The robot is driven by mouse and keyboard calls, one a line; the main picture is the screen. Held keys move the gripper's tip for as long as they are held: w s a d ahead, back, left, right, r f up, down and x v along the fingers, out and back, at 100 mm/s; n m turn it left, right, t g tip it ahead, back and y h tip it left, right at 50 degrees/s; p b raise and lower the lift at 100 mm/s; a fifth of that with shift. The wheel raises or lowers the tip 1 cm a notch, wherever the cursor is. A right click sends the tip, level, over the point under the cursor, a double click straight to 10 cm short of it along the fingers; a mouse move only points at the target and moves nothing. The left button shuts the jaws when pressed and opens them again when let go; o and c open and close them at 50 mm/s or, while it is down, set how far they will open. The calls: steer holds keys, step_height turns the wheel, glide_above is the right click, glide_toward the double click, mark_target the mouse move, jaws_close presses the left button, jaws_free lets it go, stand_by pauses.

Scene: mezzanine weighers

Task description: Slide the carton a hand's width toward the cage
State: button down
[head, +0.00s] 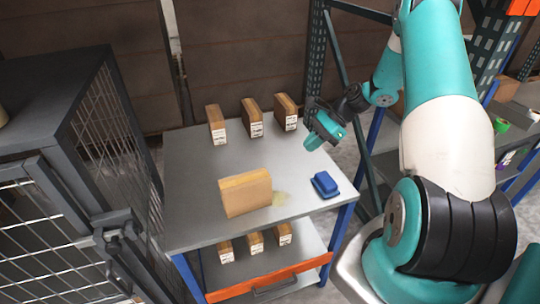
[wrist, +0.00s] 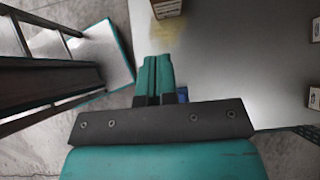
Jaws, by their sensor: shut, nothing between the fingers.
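The carton (head: 246,194) is a brown box standing upright on the grey table (head: 190,165), left of the table's middle front. In the wrist view only a corner of the carton (wrist: 167,8) shows at the top edge. The cage (head: 105,110) is a dark frame with wire mesh, left of the table. My gripper (head: 312,146) is above the table's right side, to the right of the carton and apart from it. In the wrist view my gripper's fingers (wrist: 154,75) are together with nothing between them.
Several labelled brown boxes (head: 252,118) stand along the back edge, and more (head: 256,243) on the lower shelf. The tabletop between carton and cage is clear.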

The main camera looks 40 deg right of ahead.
steer(key=w+a+r+p+x, duration=0.1)
steer(key=p+x, duration=0.4)
steer(key=x, duration=0.7)
steer(key=shift+a+m+p, duration=0.3)
steer(key=shift+m+p, duration=0.1)
steer(key=shift+f, duration=0.15)
